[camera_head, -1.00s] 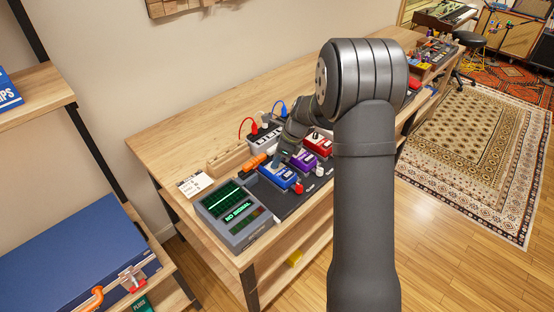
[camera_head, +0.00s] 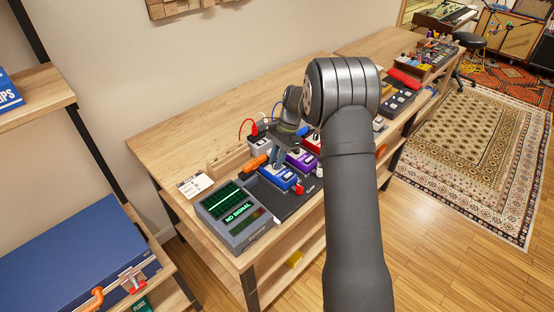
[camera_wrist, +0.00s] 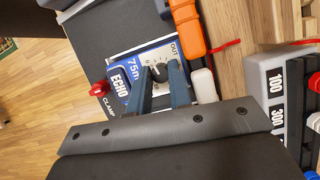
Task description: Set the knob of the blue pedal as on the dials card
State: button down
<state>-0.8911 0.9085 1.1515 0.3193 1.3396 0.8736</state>
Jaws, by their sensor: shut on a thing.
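The fingers hide part of the knob and dial. In the head view my gripper (camera_head: 277,163) is small above the pedal. The dials card (camera_head: 195,185) stands left of the pedal; its marks are too small to read.
A purple pedal (camera_head: 300,161) is close on the right. An orange plug (camera_wrist: 188,27) and a white plug (camera_wrist: 204,86) crowd the blue pedal.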

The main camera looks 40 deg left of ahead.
jog(key=shift+n+h, duration=0.4)
jog(key=shift+n, duration=0.5)
jog(key=c, duration=1.3)
grip_release()
jog(key=shift+a, duration=0.1)
jog(key=v, duration=0.8)
